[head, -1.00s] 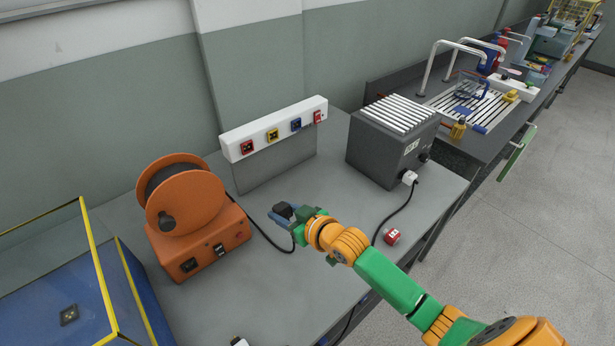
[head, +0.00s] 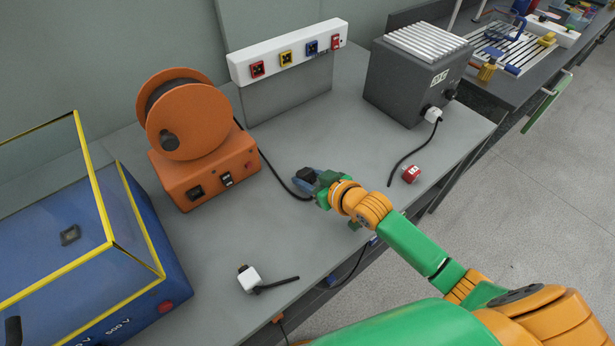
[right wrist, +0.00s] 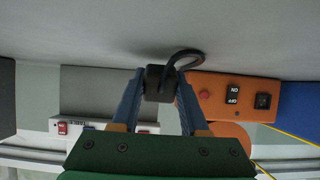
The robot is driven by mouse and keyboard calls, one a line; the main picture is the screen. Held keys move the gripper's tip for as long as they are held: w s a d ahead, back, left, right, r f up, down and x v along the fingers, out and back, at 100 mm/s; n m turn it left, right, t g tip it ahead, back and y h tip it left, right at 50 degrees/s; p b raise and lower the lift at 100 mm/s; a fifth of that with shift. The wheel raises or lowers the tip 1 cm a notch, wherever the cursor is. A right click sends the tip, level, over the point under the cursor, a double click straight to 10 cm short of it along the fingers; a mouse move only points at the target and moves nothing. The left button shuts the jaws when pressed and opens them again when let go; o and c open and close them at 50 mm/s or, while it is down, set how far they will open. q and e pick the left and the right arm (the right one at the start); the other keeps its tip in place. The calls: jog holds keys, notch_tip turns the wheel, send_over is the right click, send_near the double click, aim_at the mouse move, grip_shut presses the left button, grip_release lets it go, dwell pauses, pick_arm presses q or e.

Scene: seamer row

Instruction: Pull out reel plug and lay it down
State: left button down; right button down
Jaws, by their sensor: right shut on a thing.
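The reel plug (head: 307,174) is a small black block on a black cable (head: 288,188) that runs to the orange cable reel (head: 190,122). My right gripper (head: 305,182) is shut on the plug, low over the grey bench right of the reel. In the right wrist view the plug (right wrist: 159,82) sits between the two blue fingers, with its cable looping off to the right. The plug is clear of every socket and close to the bench top; I cannot tell whether it touches. My left gripper is not in view.
A white socket strip (head: 290,51) stands behind. A grey ribbed box (head: 405,85) with a white plug (head: 432,114) is at right, near a red block (head: 411,173). A blue case (head: 150,265) is at left. Bench between is mostly clear.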

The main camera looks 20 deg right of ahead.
jog(key=shift+r, duration=0.1)
jog(key=shift+c, duration=1.7)
grip_release()
jog(key=p+v, duration=0.1)
jog(key=v, duration=0.6)
jog(key=shift+s, duration=0.2)
jog(key=shift+w, duration=0.1)
